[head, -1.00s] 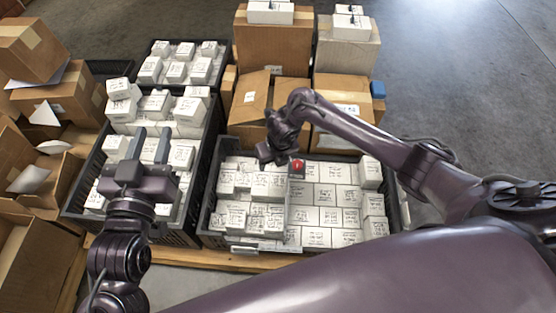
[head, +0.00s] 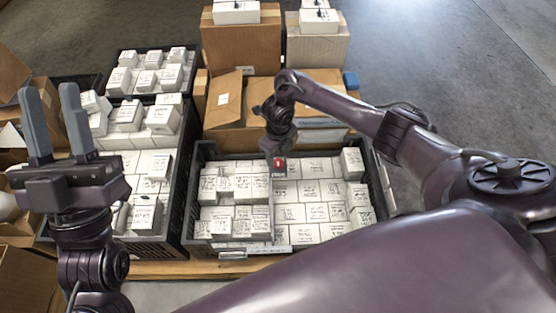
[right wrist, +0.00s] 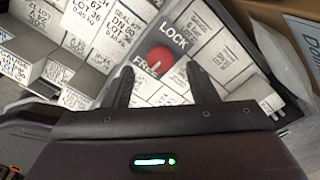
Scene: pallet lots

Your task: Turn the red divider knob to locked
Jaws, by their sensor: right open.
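The red divider knob (head: 279,162) sits at the back of the front crate's divider, and it shows large in the right wrist view (right wrist: 160,58). Its plate reads LOCK on the upper side and FREE on the lower side. A pale mark on the knob lies at its lower edge, toward FREE. My right gripper (head: 278,152) is just above the knob. In the right wrist view its open fingers (right wrist: 162,82) stand on either side of the knob, apart from it. My left gripper (head: 50,98) is open and empty, raised at the left.
The front black crate (head: 187,205) holds many white labelled boxes on both sides of the divider. Another black crate (head: 180,195) of white boxes stands to its left. Cardboard boxes (head: 242,48) stand behind. Open grey floor (head: 455,70) lies at the right.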

